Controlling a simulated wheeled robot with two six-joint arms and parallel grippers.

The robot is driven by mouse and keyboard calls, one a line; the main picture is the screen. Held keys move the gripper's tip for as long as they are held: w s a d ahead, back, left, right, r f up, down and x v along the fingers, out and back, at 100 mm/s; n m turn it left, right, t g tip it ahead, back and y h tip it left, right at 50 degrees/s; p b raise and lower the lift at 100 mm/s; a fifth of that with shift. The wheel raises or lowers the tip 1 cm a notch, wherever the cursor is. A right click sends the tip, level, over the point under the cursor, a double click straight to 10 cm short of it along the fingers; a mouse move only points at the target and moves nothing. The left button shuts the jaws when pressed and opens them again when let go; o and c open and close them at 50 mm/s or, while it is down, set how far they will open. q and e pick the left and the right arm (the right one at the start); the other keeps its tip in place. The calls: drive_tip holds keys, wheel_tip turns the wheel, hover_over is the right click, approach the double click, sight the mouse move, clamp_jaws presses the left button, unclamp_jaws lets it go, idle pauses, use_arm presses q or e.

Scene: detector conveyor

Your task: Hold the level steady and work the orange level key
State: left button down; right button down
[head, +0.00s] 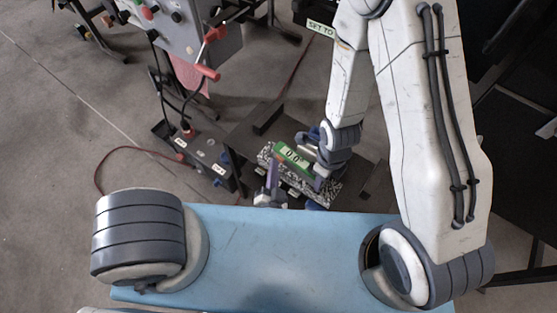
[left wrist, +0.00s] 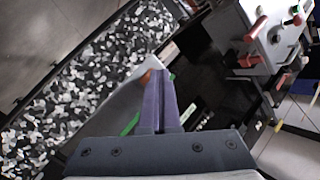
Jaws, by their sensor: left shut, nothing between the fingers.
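The level is a green unit with a pale digital display (head: 291,154), lying over a speckled black-and-white bed in the head view. My left gripper (head: 273,166) has purple fingers and is beside the level's left end. In the left wrist view its fingers (left wrist: 158,78) are together and empty. An orange piece (left wrist: 147,76), which looks like the key, is right beside the fingertips; contact cannot be told. A green edge (left wrist: 130,125) shows lower down. My right gripper (head: 318,160) is at the level's right part. Its fingers are mostly hidden, so its grip cannot be told.
A grey control box (head: 185,25) with knobs and a red lever (head: 216,34) stands at the upper left. A dark low box (head: 200,160) sits left of the level. Speckled material (left wrist: 100,65) fills a trough in the wrist view.

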use_arm(q)
drive_tip(key=shift+s, duration=0.1)
drive_tip(key=shift+s+a, duration=0.5)
drive_tip(key=shift+s, duration=0.1)
drive_tip(key=shift+s, duration=0.1)
drive_tip(key=s+a, duration=0.1)
drive_tip(key=s, duration=0.1)
drive_tip(key=s+a, duration=0.1)
drive_tip(key=a, duration=0.1)
drive_tip(key=shift+s, duration=0.4)
idle(0.3)
use_arm(e)
drive_tip(key=shift+c, duration=1.8)
unclamp_jaws()
